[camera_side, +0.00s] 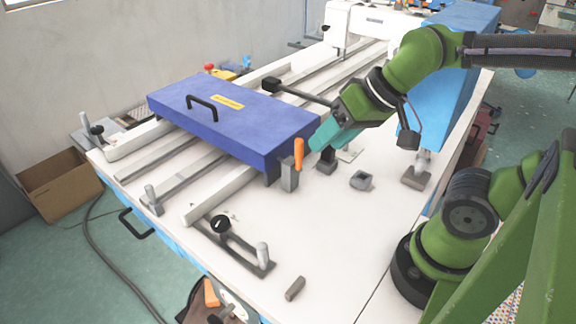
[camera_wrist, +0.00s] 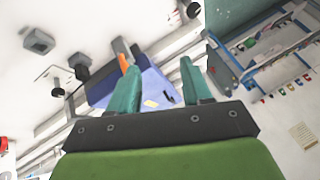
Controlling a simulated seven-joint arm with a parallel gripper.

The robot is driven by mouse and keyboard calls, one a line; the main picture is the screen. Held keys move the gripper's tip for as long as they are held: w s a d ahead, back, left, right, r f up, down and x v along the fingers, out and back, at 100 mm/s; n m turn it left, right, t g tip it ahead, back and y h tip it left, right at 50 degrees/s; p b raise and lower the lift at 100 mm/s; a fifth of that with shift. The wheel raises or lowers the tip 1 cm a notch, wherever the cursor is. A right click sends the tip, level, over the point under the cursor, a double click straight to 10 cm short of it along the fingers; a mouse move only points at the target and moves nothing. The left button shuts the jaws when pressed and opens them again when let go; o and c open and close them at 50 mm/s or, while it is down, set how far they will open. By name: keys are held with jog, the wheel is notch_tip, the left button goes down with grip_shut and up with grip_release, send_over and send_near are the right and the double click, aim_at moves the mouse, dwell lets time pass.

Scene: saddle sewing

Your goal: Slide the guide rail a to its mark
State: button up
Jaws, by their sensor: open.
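Several long pale rails run across the white table, partly hidden under a blue cover. The nearest rail (camera_side: 206,203) ends beside a dark slotted bracket (camera_side: 237,245) with a black knob. Another rail (camera_side: 187,178) lies behind it. I cannot tell which rail is guide rail a, and I cannot make out its mark. My gripper (camera_side: 322,140) has teal fingers and is beside the right end of the blue cover, near an orange-handled post. In the wrist view my gripper (camera_wrist: 158,70) is open with its fingers apart and nothing visibly held between them.
The blue cover (camera_side: 225,125) with a black handle stands over the rails. The orange handle (camera_side: 299,153) stands upright on a grey block. A small grey block (camera_side: 361,181) and a short dark cylinder (camera_side: 295,288) lie on the table.

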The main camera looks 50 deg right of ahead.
jog(key=w+a+f+n+g, duration=0.1)
jog(key=w+a+f+g, duration=0.2)
jog(key=a, duration=0.5)
jog(key=m+g+h, duration=0.2)
jog(key=m+g, duration=0.2)
jog(key=m, duration=0.3)
send_over(262, 245)
notch_tip(262, 245, down, 17)
jog(key=shift+r, duration=0.2)
grip_shut()
